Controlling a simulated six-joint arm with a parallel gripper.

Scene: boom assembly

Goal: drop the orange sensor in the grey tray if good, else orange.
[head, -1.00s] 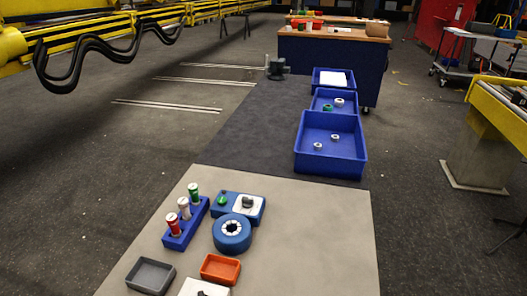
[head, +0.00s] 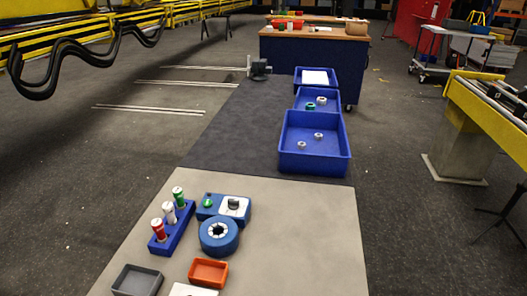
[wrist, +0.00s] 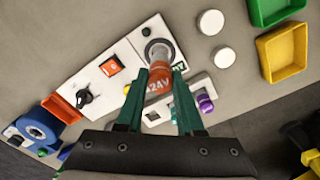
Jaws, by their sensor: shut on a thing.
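The orange sensor (wrist: 159,84), marked 24V, is between the green fingers of my gripper (wrist: 158,76) in the wrist view. My gripper is shut on it. Its far end is close to a round socket (wrist: 159,47) on a white panel; I cannot tell whether it is in it. A small green patch shows beside the socket, partly hidden. The grey tray (head: 137,281) is at the bottom left of the head view and looks empty. The orange tray (head: 208,271) is to its right, also empty, and shows in the wrist view too (wrist: 62,109).
A blue rack (head: 171,229) holds several coloured cylinders. A round blue fixture (head: 219,236) and a blue box with a green button (head: 222,207) stand beside it. Green (wrist: 275,10) and yellow (wrist: 285,52) trays and two white discs lie right of the panel. Blue bins (head: 314,146) stand farther back.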

